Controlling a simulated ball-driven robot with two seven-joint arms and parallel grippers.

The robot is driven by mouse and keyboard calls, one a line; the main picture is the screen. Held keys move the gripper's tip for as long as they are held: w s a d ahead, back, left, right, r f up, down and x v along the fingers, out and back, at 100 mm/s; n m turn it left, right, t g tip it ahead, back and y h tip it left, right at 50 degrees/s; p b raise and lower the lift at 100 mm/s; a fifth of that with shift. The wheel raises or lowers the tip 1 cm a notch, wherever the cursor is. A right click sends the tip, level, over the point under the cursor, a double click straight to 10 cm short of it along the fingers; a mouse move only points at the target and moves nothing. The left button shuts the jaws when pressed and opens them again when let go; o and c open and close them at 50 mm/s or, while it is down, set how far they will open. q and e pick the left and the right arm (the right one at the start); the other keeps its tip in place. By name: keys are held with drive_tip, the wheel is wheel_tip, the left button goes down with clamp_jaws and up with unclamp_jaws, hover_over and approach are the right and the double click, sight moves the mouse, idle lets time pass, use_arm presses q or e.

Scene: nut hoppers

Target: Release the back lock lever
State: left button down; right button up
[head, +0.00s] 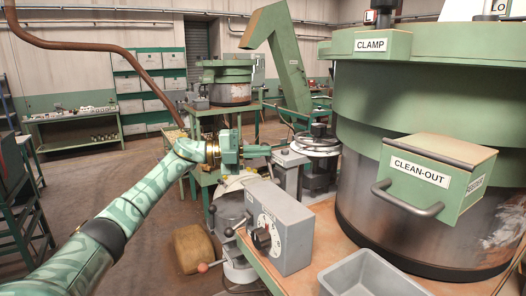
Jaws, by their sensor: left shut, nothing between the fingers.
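My left arm comes in from the lower left, and its green gripper (268,150) is near the middle of the view. The gripper is shut and empty, with its fingers pointing right, beside the light metal bowl (315,145). A green box labelled CLAMP (383,45) sits on the large hopper, with a dark upright part (384,18) on or behind it. No lever is labelled as the back lock lever, and I cannot tell which part it is. My right gripper is not in view.
A large green hopper (400,110) with a CLEAN-OUT drawer (435,178) fills the right. A grey bin (372,275) is at lower right. Open floor lies left.

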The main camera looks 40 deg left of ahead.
use_arm(q)
drive_tip(key=shift+w+a+f+n, duration=0.1)
drive_tip(key=shift+a+n, duration=0.15)
drive_tip(key=shift+n, duration=0.15)
drive_tip(key=shift+a, duration=0.1)
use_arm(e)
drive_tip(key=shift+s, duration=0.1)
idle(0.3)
